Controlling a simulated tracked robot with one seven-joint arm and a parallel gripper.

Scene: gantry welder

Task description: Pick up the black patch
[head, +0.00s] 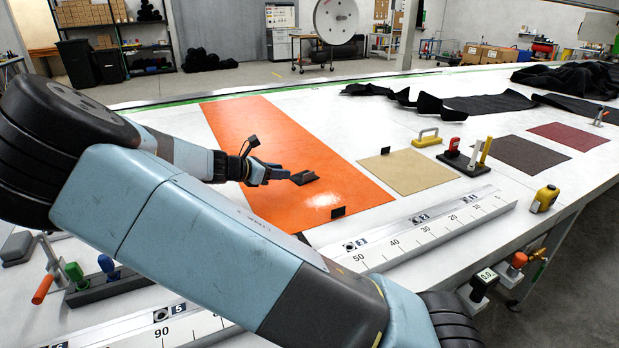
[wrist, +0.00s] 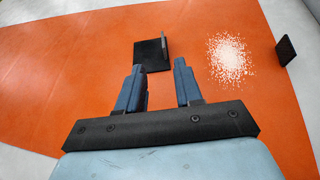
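The black patch (head: 304,177) lies on the orange sheet (head: 245,130), with a small upright tab on it. In the wrist view the patch (wrist: 150,56) is just beyond my fingertips, and its upright tab (wrist: 164,46) stands at its right side. My gripper (head: 280,174) is open and empty over the orange sheet. In the wrist view the two blue fingers of my gripper (wrist: 159,66) are apart, with bare orange between them. The patch's near edge comes close to the left fingertip; I cannot tell whether they touch.
A white speckled spot (wrist: 230,60) is right of the patch. Another small black piece (head: 338,211) sits at the sheet's edge. A long ruler (head: 400,243) crosses the front. A tan sheet (head: 415,171), a yellow handle (head: 427,137) and dark cloth (head: 480,103) lie to the right.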

